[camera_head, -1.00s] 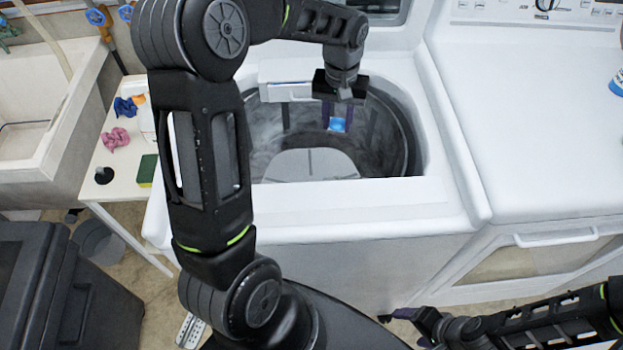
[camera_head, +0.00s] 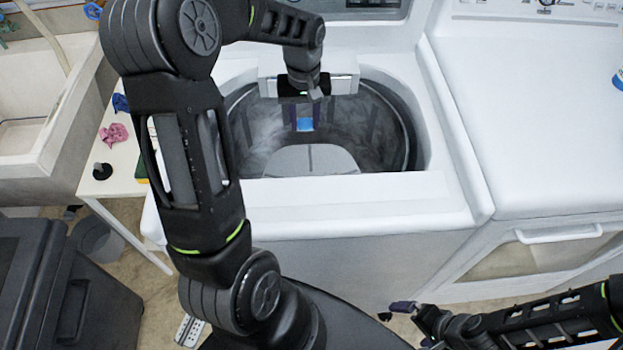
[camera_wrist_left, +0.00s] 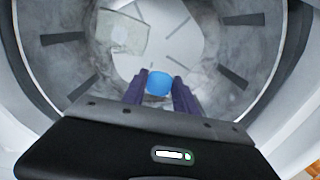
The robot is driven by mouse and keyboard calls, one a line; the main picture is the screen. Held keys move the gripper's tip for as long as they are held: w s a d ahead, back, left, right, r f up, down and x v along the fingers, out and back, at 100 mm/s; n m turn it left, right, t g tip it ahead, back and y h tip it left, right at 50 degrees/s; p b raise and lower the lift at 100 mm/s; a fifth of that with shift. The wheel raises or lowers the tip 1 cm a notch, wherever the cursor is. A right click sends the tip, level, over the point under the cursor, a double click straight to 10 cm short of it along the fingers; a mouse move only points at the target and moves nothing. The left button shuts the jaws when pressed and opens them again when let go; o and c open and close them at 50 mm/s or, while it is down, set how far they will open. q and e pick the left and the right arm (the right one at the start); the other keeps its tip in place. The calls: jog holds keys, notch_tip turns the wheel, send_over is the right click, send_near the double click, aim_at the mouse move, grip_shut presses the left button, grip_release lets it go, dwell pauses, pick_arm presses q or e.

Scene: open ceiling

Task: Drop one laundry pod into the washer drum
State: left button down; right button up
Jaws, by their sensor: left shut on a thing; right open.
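The open top-load washer (camera_head: 350,205) stands in front of me, its grey drum (camera_head: 370,140) showing through the round opening. My left gripper (camera_head: 304,118) reaches down into the opening, towards the back left of the drum. It is shut on a blue laundry pod (camera_head: 305,125). In the left wrist view the pod (camera_wrist_left: 159,83) sits between the two purple fingertips, with the drum floor (camera_wrist_left: 185,35) below and apart from it. My right gripper (camera_head: 395,311) is open and empty, low in front of the washer at the lower right.
A closed white machine (camera_head: 540,130) stands to the right of the washer. A small side table (camera_head: 125,180) with a pink cloth (camera_head: 113,133) and a sink (camera_head: 40,130) are at the left. A dark bin (camera_head: 60,290) is at the lower left.

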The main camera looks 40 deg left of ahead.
pick_arm(q)
jog(key=shift+f+b, duration=0.9)
jog(key=shift+f, duration=0.8)
jog(key=c, duration=0.9)
grip_release()
jog(key=shift+r, duration=0.1)
jog(key=shift+r+b, duration=0.35)
jog(key=shift+r, duration=3.5)
